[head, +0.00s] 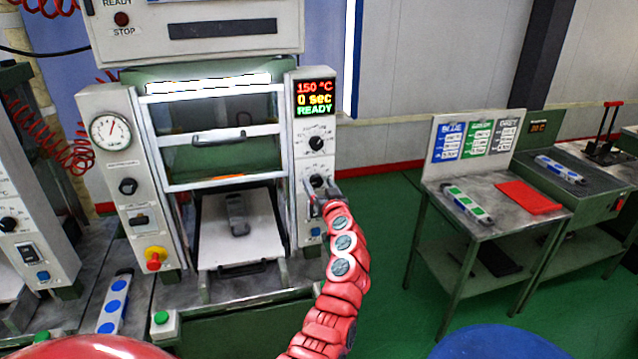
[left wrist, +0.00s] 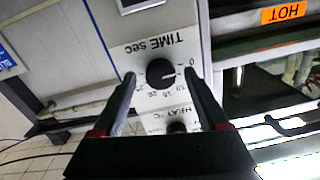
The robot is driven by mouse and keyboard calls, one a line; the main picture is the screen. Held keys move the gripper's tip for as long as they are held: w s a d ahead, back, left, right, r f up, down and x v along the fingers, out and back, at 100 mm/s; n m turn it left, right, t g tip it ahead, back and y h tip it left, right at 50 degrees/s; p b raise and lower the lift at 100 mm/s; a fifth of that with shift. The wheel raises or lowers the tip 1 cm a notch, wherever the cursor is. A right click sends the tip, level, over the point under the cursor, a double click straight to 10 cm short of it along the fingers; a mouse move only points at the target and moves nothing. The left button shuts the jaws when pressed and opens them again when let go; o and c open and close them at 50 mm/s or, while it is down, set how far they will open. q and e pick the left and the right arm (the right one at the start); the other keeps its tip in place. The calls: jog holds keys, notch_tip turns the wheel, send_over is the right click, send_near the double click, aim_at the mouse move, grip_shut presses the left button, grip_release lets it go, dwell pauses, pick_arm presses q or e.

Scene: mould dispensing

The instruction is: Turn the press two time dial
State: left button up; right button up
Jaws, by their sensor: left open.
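The time dial (head: 317,181) is the lower black knob on the right panel of the middle press (head: 291,150). In the left wrist view the time dial (left wrist: 160,73) shows upside down beside its "TIME sec" label, with a white mark near the 0. My left gripper (head: 321,187) is open, its fingers (left wrist: 160,78) on either side of the time dial. I cannot tell whether they touch it. The heat dial (head: 316,143) sits above it; in the wrist view it (left wrist: 177,127) is partly hidden by my gripper. The display (head: 315,98) reads 150 °C, 0 sec, READY.
The press tray (head: 237,247) holds a dark mould. A yellow and red button (head: 155,258) is on the left panel. A side table (head: 490,205) with a strip and red sheet stands right. Green floor (head: 385,225) is clear between.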

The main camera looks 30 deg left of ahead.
pick_arm(q)
jog(key=shift+w+a, duration=0.1)
jog(key=shift+a, duration=0.1)
grip_shut()
dwell(0.4)
